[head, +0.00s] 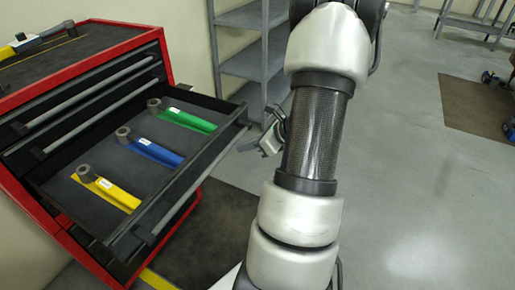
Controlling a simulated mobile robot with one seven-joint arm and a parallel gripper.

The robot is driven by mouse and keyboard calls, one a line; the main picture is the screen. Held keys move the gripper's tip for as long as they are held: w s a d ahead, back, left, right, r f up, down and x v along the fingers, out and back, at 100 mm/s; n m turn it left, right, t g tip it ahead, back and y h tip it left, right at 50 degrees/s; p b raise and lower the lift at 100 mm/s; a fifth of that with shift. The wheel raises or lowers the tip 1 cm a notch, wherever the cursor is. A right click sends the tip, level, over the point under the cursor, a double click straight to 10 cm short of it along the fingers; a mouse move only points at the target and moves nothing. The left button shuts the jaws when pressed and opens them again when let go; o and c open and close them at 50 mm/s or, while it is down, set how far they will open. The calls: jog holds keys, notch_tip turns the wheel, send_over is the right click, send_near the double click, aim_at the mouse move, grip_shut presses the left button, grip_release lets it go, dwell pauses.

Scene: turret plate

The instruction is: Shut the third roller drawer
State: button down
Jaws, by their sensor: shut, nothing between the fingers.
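The red and black roller cabinet (164,62) stands at the left. Its third drawer (190,181) is pulled far out, below two shut drawers. Three wrench-like tools with round grey heads lie in it: a yellow one (112,192), a blue one (158,152) and a green one (192,121). My gripper (246,146) is shut and empty, just right of the drawer's far front corner. My arm partly hides it. I cannot tell whether it touches the drawer.
A tool with a yellow mark (22,42) lies on the cabinet's dark top. Grey shelves (246,62) stand behind, against the wall. A dark mat (215,228) with a yellow edge lies under the drawer.

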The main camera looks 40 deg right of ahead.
jog(key=shift+w+r, duration=0.1)
jog(key=shift+w, duration=0.3)
jog(key=shift+w+a, duration=0.1)
jog(key=shift+a, duration=0.05)
